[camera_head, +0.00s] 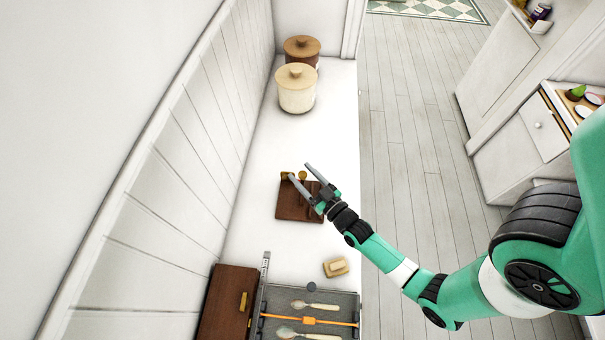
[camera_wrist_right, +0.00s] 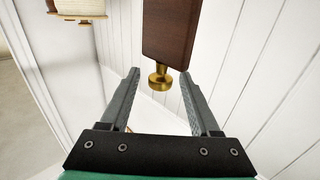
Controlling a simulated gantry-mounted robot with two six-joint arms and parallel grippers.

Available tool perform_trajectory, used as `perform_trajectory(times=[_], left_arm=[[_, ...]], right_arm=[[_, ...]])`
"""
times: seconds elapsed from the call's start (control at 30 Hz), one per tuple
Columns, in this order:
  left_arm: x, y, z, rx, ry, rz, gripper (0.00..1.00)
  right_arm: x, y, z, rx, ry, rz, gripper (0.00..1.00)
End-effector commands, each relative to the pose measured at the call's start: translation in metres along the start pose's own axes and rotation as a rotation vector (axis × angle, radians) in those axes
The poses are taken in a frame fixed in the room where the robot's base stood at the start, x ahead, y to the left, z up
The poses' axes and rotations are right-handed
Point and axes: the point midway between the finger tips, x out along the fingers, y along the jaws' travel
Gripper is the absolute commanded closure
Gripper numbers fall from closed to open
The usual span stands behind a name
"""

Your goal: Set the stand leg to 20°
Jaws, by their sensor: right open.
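The stand is a dark brown wooden piece (camera_head: 289,211) on the white counter, with small brass parts (camera_head: 302,175) at its far edge. In the right wrist view a brown wooden part (camera_wrist_right: 168,32) with a brass knob (camera_wrist_right: 159,80) at its lower end shows ahead of the gripper. My right gripper (camera_head: 299,171) is open over the stand; in the wrist view the knob lies between its two fingers (camera_wrist_right: 160,73), with space on both sides. The leg's angle cannot be read, and the arm and fingers cover part of the stand. My left gripper is out of view.
Two lidded canisters, one cream (camera_head: 296,92) and one brown (camera_head: 301,50), stand at the counter's far end. A soap-like block (camera_head: 336,267), a grey tray with spoons (camera_head: 340,298) and a brown box (camera_head: 227,305) are nearer. A panelled wall (camera_head: 190,150) borders the left.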

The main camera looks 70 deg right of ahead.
Motion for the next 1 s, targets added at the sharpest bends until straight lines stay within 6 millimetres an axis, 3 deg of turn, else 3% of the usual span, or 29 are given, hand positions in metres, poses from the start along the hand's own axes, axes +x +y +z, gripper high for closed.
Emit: perform_trajectory(times=[0.3,0.67,1.0], left_arm=[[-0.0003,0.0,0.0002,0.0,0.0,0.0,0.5],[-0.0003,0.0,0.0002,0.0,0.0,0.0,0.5],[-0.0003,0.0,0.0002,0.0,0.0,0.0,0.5]], right_arm=[[0.0054,0.0,-0.0003,0.0,0.0,0.0,0.37],[0.0051,-0.0001,-0.0003,0.0,0.0,0.0,1.0],[0.005,-0.0002,-0.0003,0.0,0.0,0.0,1.0]])
